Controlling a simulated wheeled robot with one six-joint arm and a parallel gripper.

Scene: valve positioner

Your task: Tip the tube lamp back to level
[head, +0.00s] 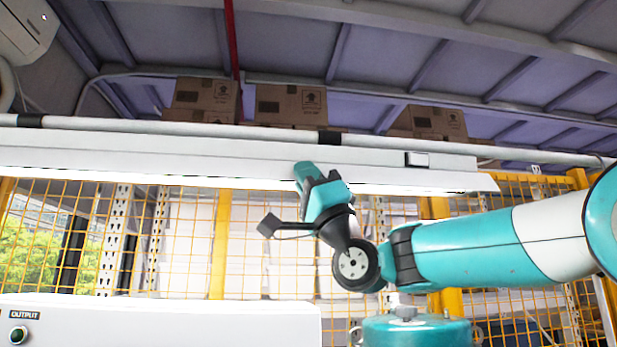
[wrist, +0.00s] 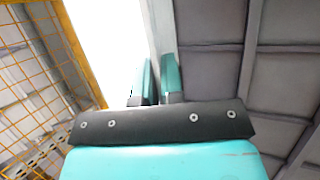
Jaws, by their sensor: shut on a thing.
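The tube lamp (head: 120,155) is a long white fixture running across the head view, beneath a pale pipe. It slopes slightly down to the right in the picture. My gripper (head: 304,168) reaches up to its lower edge near the middle. In the wrist view the two teal fingers (wrist: 157,80) are close together on the lamp's edge, with its bright white face (wrist: 105,40) to the left and a thin grey side between the fingers. The exact contact is partly hidden by the fingers. I cannot tell how far the lamp is tilted about its length.
The pipe (head: 230,130) with dark bands runs just above the lamp. Cardboard boxes (head: 290,104) sit behind and above it. A yellow mesh fence (head: 219,245) stands behind my arm. A white cabinet (head: 160,322) with an OUTPUT label is at lower left.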

